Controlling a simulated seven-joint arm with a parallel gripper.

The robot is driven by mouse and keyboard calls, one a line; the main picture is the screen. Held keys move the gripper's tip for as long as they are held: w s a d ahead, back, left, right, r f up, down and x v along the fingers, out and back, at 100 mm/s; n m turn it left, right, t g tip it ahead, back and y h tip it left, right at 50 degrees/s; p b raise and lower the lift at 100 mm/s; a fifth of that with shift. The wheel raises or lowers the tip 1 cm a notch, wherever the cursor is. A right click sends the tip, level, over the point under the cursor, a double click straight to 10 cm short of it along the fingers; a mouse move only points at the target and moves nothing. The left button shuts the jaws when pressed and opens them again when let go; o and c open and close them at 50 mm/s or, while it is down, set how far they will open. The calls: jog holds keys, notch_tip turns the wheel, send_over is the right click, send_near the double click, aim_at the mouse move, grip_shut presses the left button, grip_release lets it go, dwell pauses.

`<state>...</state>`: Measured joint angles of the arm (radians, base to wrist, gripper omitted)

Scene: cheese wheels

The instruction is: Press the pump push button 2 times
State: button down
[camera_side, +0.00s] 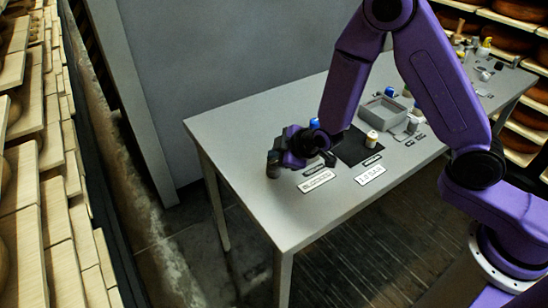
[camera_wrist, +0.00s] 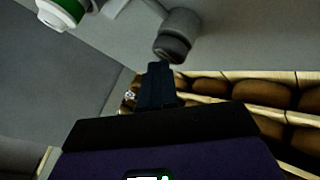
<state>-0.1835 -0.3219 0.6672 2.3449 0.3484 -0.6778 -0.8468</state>
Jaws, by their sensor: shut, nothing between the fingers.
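My gripper (camera_side: 327,159) is low over the near left part of the grey table in the side view, its dark fingers small there. In the wrist view my gripper (camera_wrist: 160,67) has its dark fingers together and empty. Their tips are close to the dark end of a grey cylinder (camera_wrist: 178,22); I cannot tell whether they touch. I cannot tell for sure whether this cylinder is the pump push button. A green and white object (camera_wrist: 62,10) is cut off at the top left of the wrist view.
The grey table (camera_side: 245,205) carries a white label plate (camera_side: 370,175), another plate (camera_side: 317,181), a white and yellow item (camera_side: 372,139) and a grey tray (camera_side: 383,112). The table's front edge is clear.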

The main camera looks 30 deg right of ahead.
aim_at(276, 164)
jog(key=shift+f, duration=0.1)
dwell(0.3)
jog(key=shift+r, duration=1.3)
notch_tip(276, 164, up, 5)
jog(key=shift+s, duration=0.1)
dwell(0.9)
